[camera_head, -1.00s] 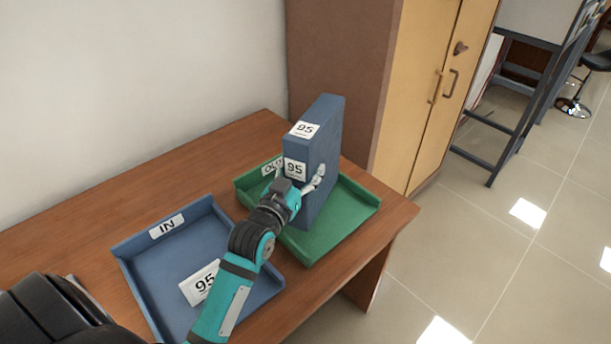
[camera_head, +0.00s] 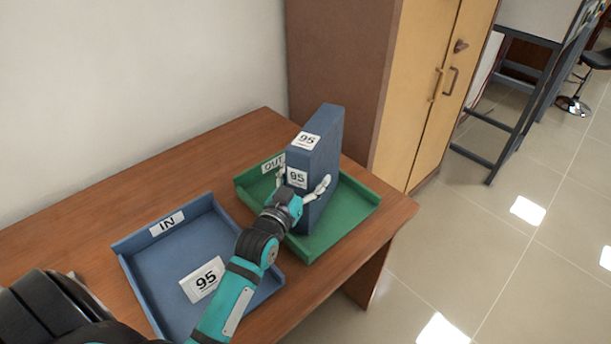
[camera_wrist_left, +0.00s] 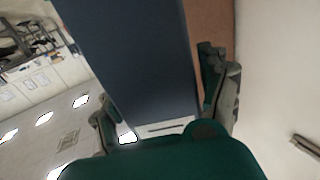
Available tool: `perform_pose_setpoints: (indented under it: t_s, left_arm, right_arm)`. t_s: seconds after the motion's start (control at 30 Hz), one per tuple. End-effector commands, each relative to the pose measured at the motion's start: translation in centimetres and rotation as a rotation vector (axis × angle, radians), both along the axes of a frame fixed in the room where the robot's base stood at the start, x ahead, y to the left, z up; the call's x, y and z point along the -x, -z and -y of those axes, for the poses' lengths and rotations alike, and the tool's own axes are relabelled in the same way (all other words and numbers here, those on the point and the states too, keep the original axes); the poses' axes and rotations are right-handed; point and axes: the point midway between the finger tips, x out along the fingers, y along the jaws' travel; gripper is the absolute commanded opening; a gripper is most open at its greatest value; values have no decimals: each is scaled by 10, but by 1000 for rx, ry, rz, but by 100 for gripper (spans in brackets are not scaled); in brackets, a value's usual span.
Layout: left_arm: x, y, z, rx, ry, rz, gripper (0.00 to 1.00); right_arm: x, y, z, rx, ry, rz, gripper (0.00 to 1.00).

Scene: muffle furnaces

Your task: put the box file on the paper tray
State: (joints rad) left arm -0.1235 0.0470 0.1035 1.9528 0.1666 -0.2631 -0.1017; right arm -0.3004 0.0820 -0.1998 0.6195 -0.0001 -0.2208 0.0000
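The blue-grey box file (camera_head: 318,165), with white "95" labels, stands upright in the green paper tray (camera_head: 350,212) marked "OUT" in the head view. Its base appears to rest on the tray floor. My left gripper (camera_head: 304,187) is at the box's near narrow side with its fingers spread, one on each side. In the left wrist view the box file (camera_wrist_left: 135,60) lies between the fingers of the gripper (camera_wrist_left: 165,105), with a gap beside the right finger. My right gripper is not in view.
A tall cabinet (camera_head: 340,75) stands behind; the wall is at the left.

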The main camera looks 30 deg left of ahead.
Motion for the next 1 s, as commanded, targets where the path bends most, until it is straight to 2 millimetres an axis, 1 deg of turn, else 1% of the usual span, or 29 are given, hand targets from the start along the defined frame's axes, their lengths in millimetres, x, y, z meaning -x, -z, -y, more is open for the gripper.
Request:
perform_pose_setpoints:
  t_s: [0.2, 0.3, 0.37, 0.47, 0.7, 0.8, 0.9, 1.0]
  left_arm:
    - [0, 0, 0, 0, 0, 0, 79]
    - [1, -4, 0, 0, 0, 1, 79]
    - [7, -1, 0, 0, 0, -1, 79]
    - [23, 0, 1, 0, 0, -2, 79]
    - [76, 0, 4, 0, 0, -4, 79]
    - [94, -1, 5, -1, 0, -2, 79]
    - [108, -1, 6, -1, 0, -2, 79]
    - [116, -1, 6, 0, -1, -1, 79]
  right_arm:
    - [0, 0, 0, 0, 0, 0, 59]
    - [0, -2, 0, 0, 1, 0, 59]
    - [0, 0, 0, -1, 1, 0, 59]
    - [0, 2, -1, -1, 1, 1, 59]
    - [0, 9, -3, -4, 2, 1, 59]
    - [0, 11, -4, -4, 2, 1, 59]
    - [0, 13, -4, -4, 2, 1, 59]
    - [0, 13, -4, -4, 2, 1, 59]
